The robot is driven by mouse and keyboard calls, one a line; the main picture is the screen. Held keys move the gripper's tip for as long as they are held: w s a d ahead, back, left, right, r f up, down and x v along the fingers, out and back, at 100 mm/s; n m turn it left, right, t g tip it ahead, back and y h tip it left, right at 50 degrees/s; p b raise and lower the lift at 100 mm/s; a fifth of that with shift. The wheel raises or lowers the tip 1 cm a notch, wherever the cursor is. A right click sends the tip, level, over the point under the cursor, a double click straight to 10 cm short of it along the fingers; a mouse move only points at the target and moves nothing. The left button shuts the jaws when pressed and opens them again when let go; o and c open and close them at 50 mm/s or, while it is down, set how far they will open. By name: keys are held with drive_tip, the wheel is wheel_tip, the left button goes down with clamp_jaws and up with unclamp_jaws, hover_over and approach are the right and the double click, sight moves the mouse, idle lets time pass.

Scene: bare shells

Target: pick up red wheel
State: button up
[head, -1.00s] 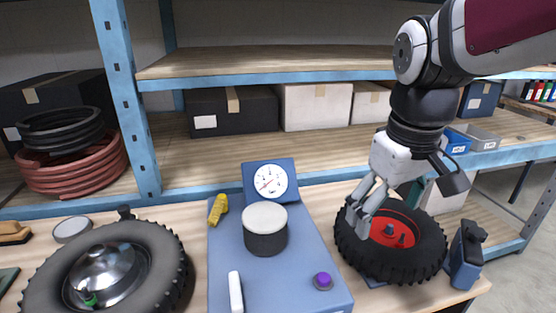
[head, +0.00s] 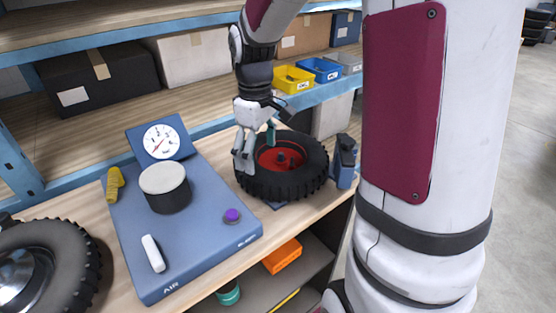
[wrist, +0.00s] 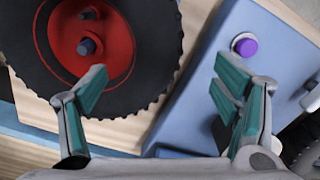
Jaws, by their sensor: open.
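The red wheel (head: 281,159) is a red hub inside a black knobbly tyre, lying flat on the wooden bench in the head view. In the wrist view the red hub (wrist: 106,50) and its tyre fill the upper left. My gripper (head: 244,158) is at the left edge of the tyre in the head view. In the wrist view my gripper (wrist: 158,88) is open, with its fingers wide apart and nothing between them. The left finger overlaps the tyre's near edge in the picture. I cannot tell whether it touches.
A blue air panel (head: 213,211) with a gauge (head: 161,141), a black pot and a purple button (head: 232,215) lies left of the wheel. A dark blue bottle-like object (head: 344,161) stands close on its right. Another wheel (head: 60,262) with a silver hub is at far left.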

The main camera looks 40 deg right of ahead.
sight(263, 172)
drive_tip(key=shift+d+f, duration=0.2)
drive_tip(key=shift+f, duration=1.4)
drive_tip(key=shift+d+f, duration=0.15)
drive_tip(key=shift+f, duration=1.45)
drive_tip(key=c, duration=1.9)
